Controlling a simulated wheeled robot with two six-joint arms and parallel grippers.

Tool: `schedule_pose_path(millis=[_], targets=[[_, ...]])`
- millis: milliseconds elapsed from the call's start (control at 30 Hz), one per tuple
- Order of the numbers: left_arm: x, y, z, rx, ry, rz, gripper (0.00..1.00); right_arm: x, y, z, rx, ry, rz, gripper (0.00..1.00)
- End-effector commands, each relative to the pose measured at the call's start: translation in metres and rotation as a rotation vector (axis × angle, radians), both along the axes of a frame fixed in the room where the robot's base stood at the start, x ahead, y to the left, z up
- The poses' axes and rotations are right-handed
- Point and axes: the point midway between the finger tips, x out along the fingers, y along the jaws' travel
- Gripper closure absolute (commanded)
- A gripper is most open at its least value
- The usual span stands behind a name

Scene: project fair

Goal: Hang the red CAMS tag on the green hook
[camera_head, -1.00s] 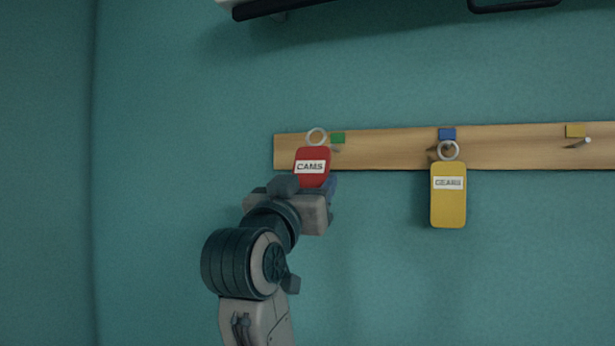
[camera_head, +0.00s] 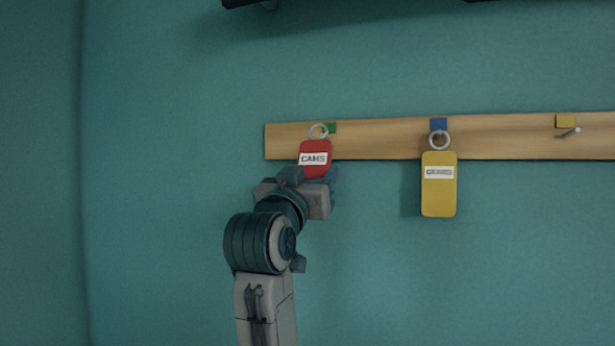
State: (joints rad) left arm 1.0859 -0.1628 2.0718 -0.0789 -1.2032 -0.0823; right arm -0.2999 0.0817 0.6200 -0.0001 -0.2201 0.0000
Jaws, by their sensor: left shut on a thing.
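The red CAMS tag (camera_head: 315,152) stands upright in my left gripper (camera_head: 314,178), which is shut on its lower end. The tag's metal ring (camera_head: 318,131) is at the top, in front of the wooden rail. The green marker (camera_head: 331,128) is on the rail just right of the ring and is partly covered by it. The green hook's peg is hidden behind the ring and tag, so I cannot tell whether the ring is around it. My right gripper is not in view.
The wooden rail (camera_head: 380,139) runs across the teal wall. A yellow GEARS tag (camera_head: 438,190) hangs by its ring under the blue marker (camera_head: 438,124). The yellow marker (camera_head: 565,120) has a bare peg (camera_head: 570,132). Dark-edged objects show at the top edge.

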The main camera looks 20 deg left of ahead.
Motion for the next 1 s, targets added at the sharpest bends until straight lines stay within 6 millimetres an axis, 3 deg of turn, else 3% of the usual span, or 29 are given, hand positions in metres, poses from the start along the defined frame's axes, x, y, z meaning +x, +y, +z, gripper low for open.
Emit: schedule_pose_path(millis=[600, 1000], targets=[[0.037, -0.001, -0.005, 0.001, 0.001, 0.000, 0.59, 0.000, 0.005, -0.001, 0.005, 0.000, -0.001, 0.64], [0.046, -0.001, -0.012, 0.000, 0.000, 0.000, 0.59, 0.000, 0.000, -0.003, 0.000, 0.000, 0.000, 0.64]])
